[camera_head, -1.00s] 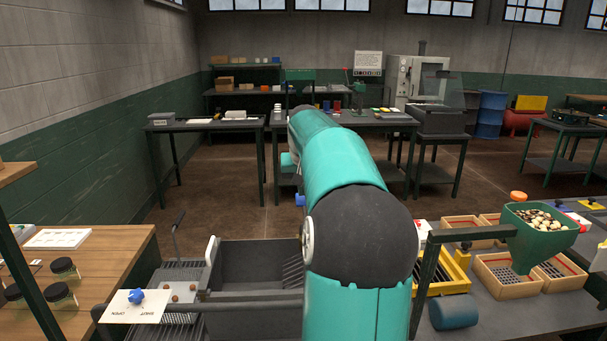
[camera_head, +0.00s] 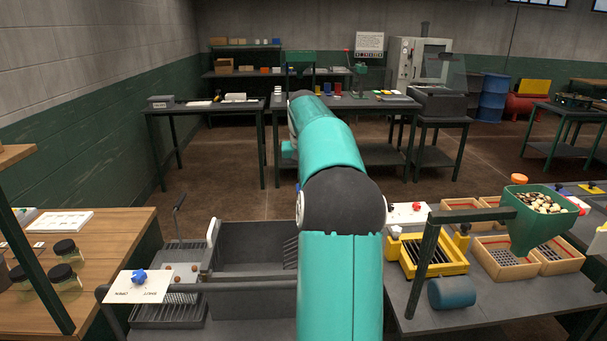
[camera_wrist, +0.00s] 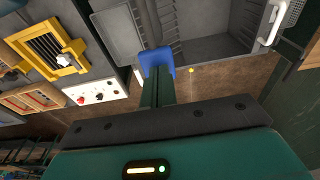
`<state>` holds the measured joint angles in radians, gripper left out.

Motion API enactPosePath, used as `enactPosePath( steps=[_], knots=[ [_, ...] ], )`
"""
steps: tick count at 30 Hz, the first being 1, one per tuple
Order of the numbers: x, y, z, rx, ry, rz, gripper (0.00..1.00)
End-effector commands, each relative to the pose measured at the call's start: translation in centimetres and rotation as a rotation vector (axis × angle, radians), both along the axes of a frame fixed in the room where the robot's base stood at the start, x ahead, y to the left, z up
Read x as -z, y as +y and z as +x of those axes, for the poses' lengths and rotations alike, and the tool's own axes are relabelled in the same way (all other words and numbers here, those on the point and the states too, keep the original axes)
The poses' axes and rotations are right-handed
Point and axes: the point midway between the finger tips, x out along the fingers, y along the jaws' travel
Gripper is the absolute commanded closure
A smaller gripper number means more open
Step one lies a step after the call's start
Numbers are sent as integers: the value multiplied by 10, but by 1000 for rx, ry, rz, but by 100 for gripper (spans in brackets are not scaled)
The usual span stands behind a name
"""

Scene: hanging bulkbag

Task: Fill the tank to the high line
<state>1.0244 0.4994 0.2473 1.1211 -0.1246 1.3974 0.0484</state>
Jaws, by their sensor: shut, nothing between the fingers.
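My gripper (camera_wrist: 157,62) shows in the wrist view as dark green fingers with blue tips, shut and empty. It is in the air near the dark grey basin (camera_wrist: 215,48); the gap is hard to judge. In the head view my arm hides the gripper and part of the grey basin (camera_head: 255,297). Left of it, a blue knob (camera_head: 139,277) sits on a white card (camera_head: 124,289) with lettering, partly OPEN. I cannot tell which vessel is the tank, and no high line or level is readable.
A wooden bench (camera_head: 105,262) with jars stands left. Right are a yellow frame (camera_head: 463,268), a blue cylinder (camera_head: 452,293), a green hopper (camera_head: 530,236) on a post, and several grated trays (camera_head: 497,272). A white button panel (camera_wrist: 97,92) shows in the wrist view. Open floor lies behind.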

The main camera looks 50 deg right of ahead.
Motion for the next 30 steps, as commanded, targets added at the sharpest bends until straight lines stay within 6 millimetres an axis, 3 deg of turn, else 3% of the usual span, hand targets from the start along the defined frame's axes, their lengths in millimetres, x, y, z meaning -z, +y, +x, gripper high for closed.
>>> enactPosePath(
  steps=[6, 30],
  knots=[
    [16, -3, 4, 0, 11, 12, 100],
    [20, -4, 3, 0, 15, 17, 100]
  ],
)
